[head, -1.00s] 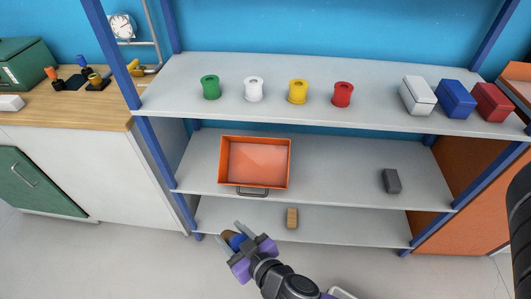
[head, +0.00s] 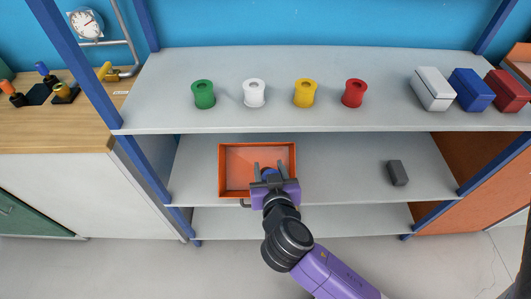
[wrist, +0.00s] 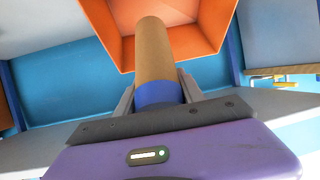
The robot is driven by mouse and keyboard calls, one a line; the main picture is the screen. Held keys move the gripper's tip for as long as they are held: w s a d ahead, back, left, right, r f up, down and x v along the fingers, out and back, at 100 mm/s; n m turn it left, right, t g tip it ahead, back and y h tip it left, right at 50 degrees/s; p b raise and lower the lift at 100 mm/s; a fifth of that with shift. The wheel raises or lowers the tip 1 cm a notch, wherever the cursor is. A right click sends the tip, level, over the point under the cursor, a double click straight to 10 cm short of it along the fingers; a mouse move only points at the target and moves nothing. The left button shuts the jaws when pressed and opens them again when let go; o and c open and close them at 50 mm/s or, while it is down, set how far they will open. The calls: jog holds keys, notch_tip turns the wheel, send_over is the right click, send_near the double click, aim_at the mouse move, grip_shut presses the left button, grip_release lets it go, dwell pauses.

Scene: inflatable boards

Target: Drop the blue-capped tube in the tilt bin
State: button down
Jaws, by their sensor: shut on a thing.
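The tube (wrist: 154,50) has a tan body and a blue cap (wrist: 158,94). My gripper (head: 269,168) is shut on the tube at its blue-capped end, and the tan body points away from the jaws. The tilt bin (head: 229,181) is an orange open box on the middle shelf. In the head view my gripper is in front of the bin's right half and hides part of it. In the wrist view the tube's far end overlaps the orange bin (wrist: 205,30). I cannot tell whether that end is inside the rim.
The upper shelf (head: 300,118) holds green, white, yellow and red spools and several coloured boxes at right. A dark grey block (head: 397,173) sits on the middle shelf's right. Blue posts (head: 148,175) frame the rack. A wooden bench (head: 60,135) stands at left.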

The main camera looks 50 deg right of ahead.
jog(key=w+d, duration=0.3)
jog(key=shift+w+d+r+p, duration=0.1)
jog(key=shift+w+r+p, duration=0.05)
jog(key=shift+p, duration=0.2)
jog(key=w+d+f+b, duration=0.1)
jog(key=w+d+f, duration=0.3)
jog(key=f, duration=0.6)
jog(key=shift+w+d, duration=0.4)
jog(key=shift+d, duration=0.65)
